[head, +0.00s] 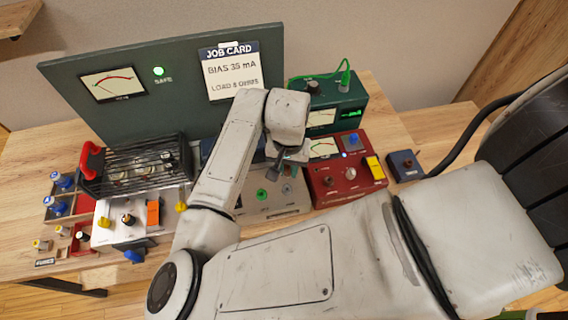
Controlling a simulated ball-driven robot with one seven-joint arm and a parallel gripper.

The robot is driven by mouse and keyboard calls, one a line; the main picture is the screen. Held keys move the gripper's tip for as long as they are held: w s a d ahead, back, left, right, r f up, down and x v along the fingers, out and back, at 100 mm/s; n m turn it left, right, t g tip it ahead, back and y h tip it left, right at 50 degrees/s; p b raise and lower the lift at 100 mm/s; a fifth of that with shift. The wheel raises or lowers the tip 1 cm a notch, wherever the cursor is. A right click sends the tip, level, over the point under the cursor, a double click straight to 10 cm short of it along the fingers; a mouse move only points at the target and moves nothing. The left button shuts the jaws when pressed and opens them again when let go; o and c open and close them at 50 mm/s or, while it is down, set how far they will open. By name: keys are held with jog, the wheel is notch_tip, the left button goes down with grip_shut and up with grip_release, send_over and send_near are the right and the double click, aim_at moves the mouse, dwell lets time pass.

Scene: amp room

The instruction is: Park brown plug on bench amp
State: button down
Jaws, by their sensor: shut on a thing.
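No brown plug shows clearly elsewhere. The likely bench amp is the pale chassis (108,237) at the left, with a black tube cage (125,160) behind its front deck. Its deck carries yellow and black knobs and an orange switch (153,214). My gripper is well to the right of it.
A grey panel (265,210) with a green jack lies below my gripper. The red metered box (343,178) and dark green box (345,100) with a green cable stand to its right. The job card panel (160,55) rises behind. My arm hides the bench's front middle.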

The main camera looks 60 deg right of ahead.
aim_at(287, 176)
notch_tip(287, 176, down, 2)
jog(key=shift+w+f+b, duration=0.1)
jog(key=shift+b, duration=0.3)
jog(key=shift+f+b, duration=1)
jog(key=shift+f, duration=0.15)
jog(key=shift+a+f+b, duration=0.1)
jog(key=shift+f+b, duration=0.7)
jog(key=shift+f, duration=0.85)
dwell(1.5)
jog(key=c, duration=0.9)
grip_release()
notch_tip(287, 176, up, 11)
jog(key=shift+f+b, duration=0.1)
jog(key=shift+b, duration=0.35)
